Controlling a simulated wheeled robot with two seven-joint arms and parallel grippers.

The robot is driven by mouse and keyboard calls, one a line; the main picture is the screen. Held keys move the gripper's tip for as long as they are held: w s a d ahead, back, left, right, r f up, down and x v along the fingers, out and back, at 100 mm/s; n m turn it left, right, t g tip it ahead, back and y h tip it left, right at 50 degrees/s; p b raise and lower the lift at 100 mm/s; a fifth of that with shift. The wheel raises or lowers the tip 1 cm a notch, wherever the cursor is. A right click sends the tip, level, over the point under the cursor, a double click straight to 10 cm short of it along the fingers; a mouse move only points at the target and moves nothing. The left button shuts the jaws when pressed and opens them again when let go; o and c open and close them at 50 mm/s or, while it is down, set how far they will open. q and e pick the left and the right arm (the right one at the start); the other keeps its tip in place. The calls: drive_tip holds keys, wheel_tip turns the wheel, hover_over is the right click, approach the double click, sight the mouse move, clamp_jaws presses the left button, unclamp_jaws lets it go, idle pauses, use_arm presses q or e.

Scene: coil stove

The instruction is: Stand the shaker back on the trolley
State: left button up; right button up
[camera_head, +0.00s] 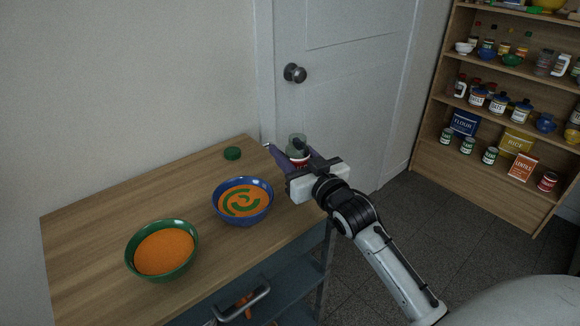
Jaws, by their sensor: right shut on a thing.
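The trolley (100,218) has a wooden top and stands at the left. My left gripper is not in view.
On the trolley top are a blue bowl (243,220) of orange soup with a green swirl, a green bowl (130,262) of orange soup and a green lid (232,153). The back left wood is clear. A door (340,90) and stocked shelves (485,180) stand behind.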

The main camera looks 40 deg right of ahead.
drive_tip(key=shift+f, duration=1.65)
drive_tip(key=shift+f, duration=0.15)
drive_tip(key=o, duration=1.3)
drive_tip(key=shift+c, duration=0.2)
drive_tip(key=s, duration=0.4)
drive_tip(key=s+a, duration=0.1)
drive_tip(key=s, duration=0.7)
drive_tip(key=shift+a, duration=0.25)
